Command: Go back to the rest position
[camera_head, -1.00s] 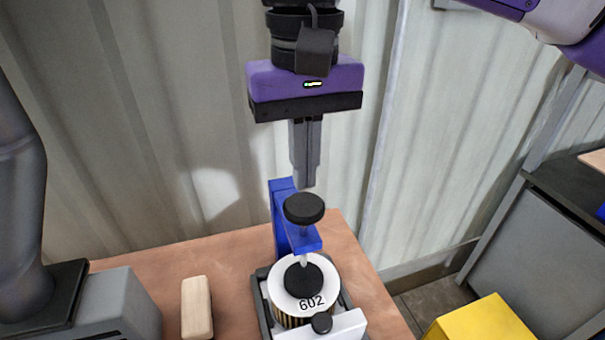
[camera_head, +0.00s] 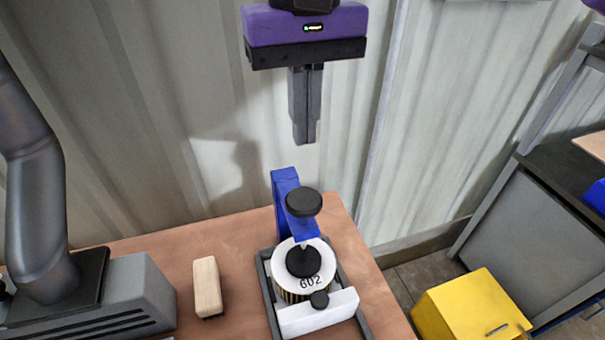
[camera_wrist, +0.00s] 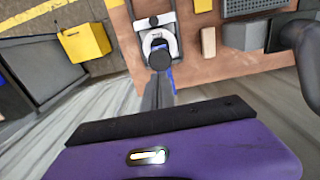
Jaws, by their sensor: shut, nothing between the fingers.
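My gripper (camera_head: 305,140) hangs fingers-down in the head view, shut and empty, well above the table. Below it stands a blue press bracket (camera_head: 287,195) with a black round knob (camera_head: 304,202). Under the knob a white-topped filter cartridge (camera_head: 311,280) marked 602, with a black centre, sits upright in a dark tray (camera_head: 270,305) behind a white block (camera_head: 318,315). In the wrist view my fingers (camera_wrist: 158,95) point toward the black knob (camera_wrist: 160,60), which overlaps the cartridge and hides part of it.
A grey machine with a thick pipe (camera_head: 40,190) stands at the left. A yellow box (camera_head: 470,312) is on the right, off the table. A corrugated wall (camera_head: 160,110) rises behind; the space around my gripper is clear.

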